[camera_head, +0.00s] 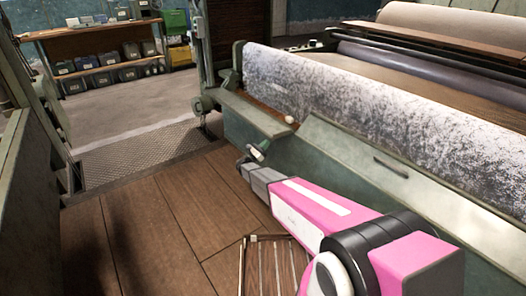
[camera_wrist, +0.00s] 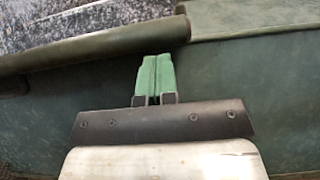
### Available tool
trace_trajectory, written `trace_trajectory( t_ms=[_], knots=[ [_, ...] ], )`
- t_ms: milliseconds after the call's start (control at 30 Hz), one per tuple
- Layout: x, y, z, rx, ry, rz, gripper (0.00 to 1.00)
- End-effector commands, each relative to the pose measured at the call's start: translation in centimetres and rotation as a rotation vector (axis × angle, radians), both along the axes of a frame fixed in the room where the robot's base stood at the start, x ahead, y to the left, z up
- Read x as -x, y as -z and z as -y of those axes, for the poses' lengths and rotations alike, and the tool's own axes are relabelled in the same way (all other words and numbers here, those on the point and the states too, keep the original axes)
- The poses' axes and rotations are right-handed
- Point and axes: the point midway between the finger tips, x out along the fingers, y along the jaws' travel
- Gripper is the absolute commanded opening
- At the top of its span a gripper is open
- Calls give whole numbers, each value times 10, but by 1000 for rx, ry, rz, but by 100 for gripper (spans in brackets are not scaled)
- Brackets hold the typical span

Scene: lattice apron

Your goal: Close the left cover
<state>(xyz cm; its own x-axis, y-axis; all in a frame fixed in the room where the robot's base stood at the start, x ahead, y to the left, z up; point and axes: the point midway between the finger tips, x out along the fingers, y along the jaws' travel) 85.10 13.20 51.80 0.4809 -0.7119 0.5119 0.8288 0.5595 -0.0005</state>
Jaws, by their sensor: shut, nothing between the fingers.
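The left cover (camera_head: 245,115) is a green panel on the machine's front, tipped outward, with a dark gap behind it. In the wrist view a dark green rounded edge (camera_wrist: 95,47), which looks like its edge, runs across the left. The right cover (camera_head: 440,190) is a slanted pale green panel with a dark handle and appears closed; part of it seems to show at upper right in the wrist view (camera_wrist: 250,18). My gripper (camera_head: 256,152) is shut and empty, below the left cover near its right end. Its green fingertips (camera_wrist: 154,62) are close to the rounded edge; contact is unclear.
A speckled fabric roll (camera_head: 360,95) lies along the machine above the covers. A slatted wooden piece (camera_head: 270,265) is on the plank floor under my arm. A shelf with bins (camera_head: 105,60) stands far left. The floor left of the machine is clear.

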Motion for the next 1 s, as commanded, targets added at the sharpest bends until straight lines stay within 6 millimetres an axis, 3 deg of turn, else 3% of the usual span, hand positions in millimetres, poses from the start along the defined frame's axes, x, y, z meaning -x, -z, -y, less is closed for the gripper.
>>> trace_trajectory(
  t_ms=[567,1000],
  knots=[
    [-1,-8,1,-7,-1,-4,0],
    [1,-31,2,-102,0,-66,0]
  ],
)
